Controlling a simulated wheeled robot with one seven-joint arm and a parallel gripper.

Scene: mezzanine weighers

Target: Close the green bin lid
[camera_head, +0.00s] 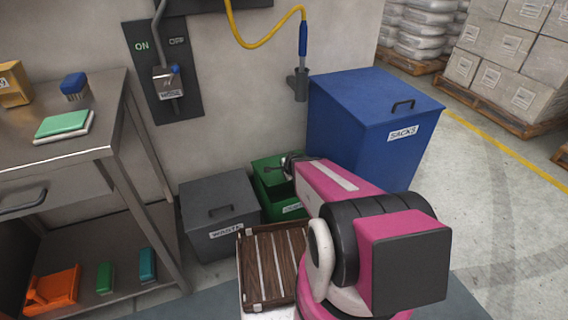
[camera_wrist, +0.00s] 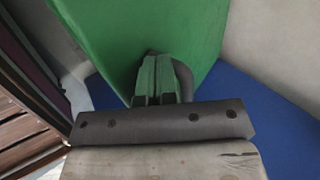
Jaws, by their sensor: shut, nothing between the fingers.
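The green bin (camera_head: 268,198) stands between the grey and blue bins, with its dark inside showing. Its green lid (camera_head: 266,166) is raised and tilted at the back of the bin. In the wrist view the lid (camera_wrist: 135,30) fills the upper middle. A dark curved handle (camera_wrist: 184,78) on the lid shows beside my fingers. My gripper (camera_head: 288,164) is at the lid, its tips partly hidden by my arm in the head view. In the wrist view my gripper (camera_wrist: 155,75) is shut with its fingertips close to the lid; I cannot tell whether they touch it.
A closed grey waste bin (camera_head: 218,212) stands left of the green bin. A larger closed blue sacks bin (camera_head: 365,125) stands to its right. A steel bench (camera_head: 95,150) is at the left. A blue-handled hose nozzle (camera_head: 302,60) hangs on the wall above.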

